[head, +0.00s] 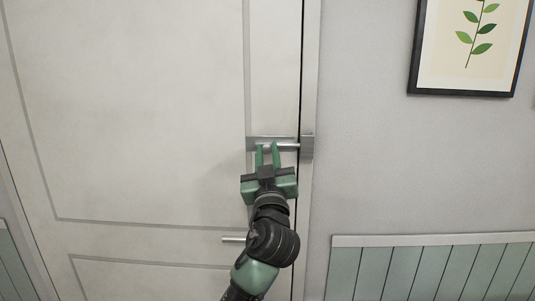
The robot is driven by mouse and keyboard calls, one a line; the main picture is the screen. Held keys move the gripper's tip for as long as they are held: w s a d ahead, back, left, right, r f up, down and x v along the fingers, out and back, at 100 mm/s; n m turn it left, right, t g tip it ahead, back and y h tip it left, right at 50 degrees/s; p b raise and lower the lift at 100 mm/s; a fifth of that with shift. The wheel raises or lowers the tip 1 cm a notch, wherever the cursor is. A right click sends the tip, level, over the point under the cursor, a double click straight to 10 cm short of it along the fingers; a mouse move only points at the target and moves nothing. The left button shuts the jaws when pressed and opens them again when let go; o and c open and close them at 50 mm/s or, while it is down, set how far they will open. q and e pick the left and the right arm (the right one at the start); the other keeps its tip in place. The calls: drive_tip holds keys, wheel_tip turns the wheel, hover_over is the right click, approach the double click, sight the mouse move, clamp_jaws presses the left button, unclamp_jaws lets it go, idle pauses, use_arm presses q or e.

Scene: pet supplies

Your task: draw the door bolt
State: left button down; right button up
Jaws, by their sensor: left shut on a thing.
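The metal door bolt (288,146) lies level on a grey plate near the right edge of the pale door (150,110). Its rod reaches right to the gap at the door's edge, beside a metal keeper (307,146) on the frame. I cannot tell whether the rod's end is inside the keeper. My left gripper (267,148), with green fingers, comes up from below and is shut on the bolt. The fingers hide part of the bolt. My right gripper is not in view.
A metal door handle (233,239) sticks out to the left of my forearm, below the bolt. A grey wall with green panelling (430,272) and a framed leaf picture (440,86) is to the right. The door looks flush with its frame.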

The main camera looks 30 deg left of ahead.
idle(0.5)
use_arm(q)
drive_tip(key=shift+s+a+b, duration=0.15)
drive_tip(key=shift+s+a, duration=0.4)
drive_tip(key=shift+a, duration=0.3)
drive_tip(key=shift+s+a+b, duration=0.15)
drive_tip(key=shift+s+a, duration=0.35)
drive_tip(key=shift+a, duration=0.3)
drive_tip(key=c, duration=1.3)
unclamp_jaws()
drive_tip(key=shift+o, duration=0.2)
drive_tip(key=b+v, duration=0.2)
drive_tip(key=v, duration=0.5)
drive_tip(key=shift+s+d+f+b, duration=0.15)
drive_tip(key=shift+s+d+b, duration=0.1)
drive_tip(key=shift+b, duration=0.1)
